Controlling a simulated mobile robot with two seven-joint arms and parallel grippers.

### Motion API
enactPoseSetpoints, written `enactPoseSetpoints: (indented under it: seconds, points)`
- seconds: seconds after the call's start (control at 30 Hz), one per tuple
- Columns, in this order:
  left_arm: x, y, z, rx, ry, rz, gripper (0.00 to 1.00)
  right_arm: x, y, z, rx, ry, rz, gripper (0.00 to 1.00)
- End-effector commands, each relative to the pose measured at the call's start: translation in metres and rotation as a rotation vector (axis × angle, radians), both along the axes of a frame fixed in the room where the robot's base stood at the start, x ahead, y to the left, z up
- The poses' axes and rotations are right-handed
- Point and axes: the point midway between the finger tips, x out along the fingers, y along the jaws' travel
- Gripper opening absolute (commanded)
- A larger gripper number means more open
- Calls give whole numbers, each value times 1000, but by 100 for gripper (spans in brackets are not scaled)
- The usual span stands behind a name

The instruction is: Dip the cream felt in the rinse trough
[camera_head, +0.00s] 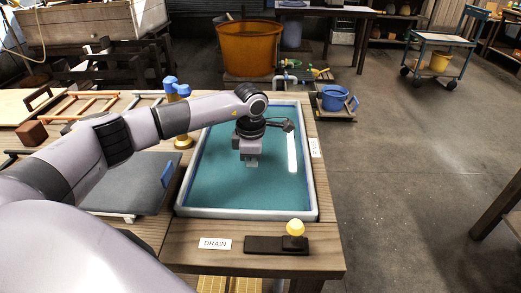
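The rinse trough (311,190) is a shallow tray with a pale rim and teal water, set in the wooden bench. My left arm reaches in from the left, and my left gripper (252,163) points down over the middle of the trough. Its fingertips are small and seen from above; I cannot tell whether they are open or shut, or touch the water. No cream felt can be made out clearly. A bright white strip (291,152) shows in the trough right of the gripper; I cannot tell whether it is felt or a reflection. My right gripper is out of view.
A "DRAIN" label (215,243) and a yellow knob (295,228) on a dark base sit at the bench's front. A grey sheet (125,190) with a blue handle (167,174) lies left of the trough. An orange tub (249,47) and blue bucket (333,98) stand beyond.

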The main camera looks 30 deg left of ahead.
Motion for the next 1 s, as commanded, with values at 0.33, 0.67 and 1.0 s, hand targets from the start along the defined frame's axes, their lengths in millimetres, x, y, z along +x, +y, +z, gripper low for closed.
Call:
enactPoseSetpoints:
  seconds: [0.33, 0.67, 1.0]
  points:
    - [-12, -7, 2, 2, -1, -2, 0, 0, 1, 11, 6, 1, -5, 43]
    - [-26, -16, 1, 1, -1, -1, 0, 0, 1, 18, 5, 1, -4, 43]
    - [-25, -16, 2, 0, -2, 0, 0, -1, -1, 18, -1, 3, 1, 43]
